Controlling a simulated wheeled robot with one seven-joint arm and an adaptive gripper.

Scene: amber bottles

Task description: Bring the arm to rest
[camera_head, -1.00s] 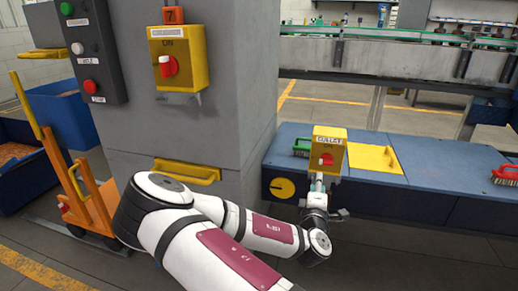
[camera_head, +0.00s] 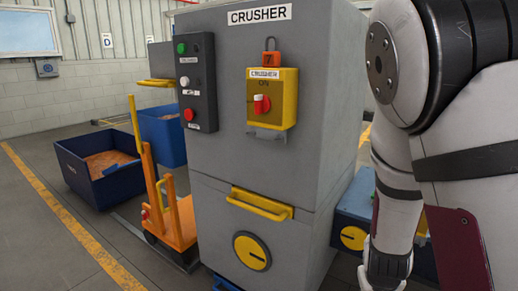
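My arm (camera_head: 400,165), white with black bands and a dark red panel, fills the right side of the view, close to the camera. Its upper joint is high at the right and a slimmer link hangs down to a dark joint at the bottom edge. My gripper is not visible. The grey crusher cabinet (camera_head: 330,95) stands left of the arm, with a yellow switch box (camera_head: 286,92) bearing a red knob and the word ON.
A dark control panel (camera_head: 207,132) with green, white and red buttons is on the cabinet's left. An orange cart (camera_head: 180,228) and blue bins (camera_head: 75,180) stand further left. A blue bench (camera_head: 350,205) is partly hidden behind the arm. Floor at lower left is clear.

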